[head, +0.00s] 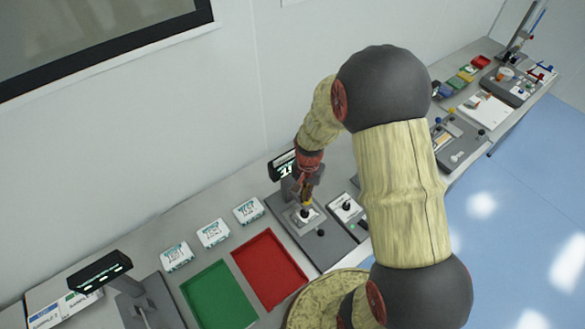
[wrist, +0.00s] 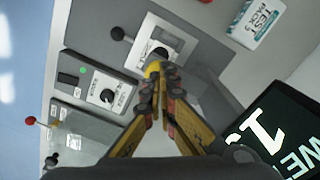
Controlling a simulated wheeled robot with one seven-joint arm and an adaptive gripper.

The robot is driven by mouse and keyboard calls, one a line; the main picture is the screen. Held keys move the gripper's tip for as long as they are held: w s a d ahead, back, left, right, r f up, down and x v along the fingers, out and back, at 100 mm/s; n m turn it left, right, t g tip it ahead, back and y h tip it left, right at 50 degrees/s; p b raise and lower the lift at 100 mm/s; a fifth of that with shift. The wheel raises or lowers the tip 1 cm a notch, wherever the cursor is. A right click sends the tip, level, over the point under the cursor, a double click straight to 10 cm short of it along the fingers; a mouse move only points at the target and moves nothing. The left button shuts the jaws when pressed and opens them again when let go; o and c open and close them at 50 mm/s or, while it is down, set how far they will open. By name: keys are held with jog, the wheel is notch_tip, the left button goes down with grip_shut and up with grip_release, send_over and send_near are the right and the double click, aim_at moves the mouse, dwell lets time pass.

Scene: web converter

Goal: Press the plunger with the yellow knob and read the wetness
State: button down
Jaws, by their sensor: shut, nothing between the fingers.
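The yellow knob (wrist: 154,69) shows right at my fingertips in the wrist view, partly covered by them. My gripper (wrist: 161,77) is shut and empty, its fingertips over the knob; I cannot tell whether they touch it or how far the plunger is down. A white sample plate (wrist: 165,34) lies under the knob on the grey tester base (wrist: 205,62). In the head view my gripper (head: 306,203) points down over the same base (head: 331,248). The dark display (wrist: 273,130) shows large white characters, including a "1" and part of "WE", cut off by the frame edge.
A control box with a black dial (wrist: 107,95) stands beside the tester. White labelled packs (head: 213,233), a green tray (head: 219,294) and a red tray (head: 268,256) lie to the left. Another display on a stand (head: 100,270) is at the lower left. More instruments (head: 459,142) line the bench at right.

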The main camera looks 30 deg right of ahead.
jog(key=shift+r, duration=0.1)
notch_tip(320, 180, up, 9)
jog(key=p, duration=0.5)
jog(key=shift+p, duration=0.3)
jog(key=shift+s, duration=0.1)
dwell(0.6)
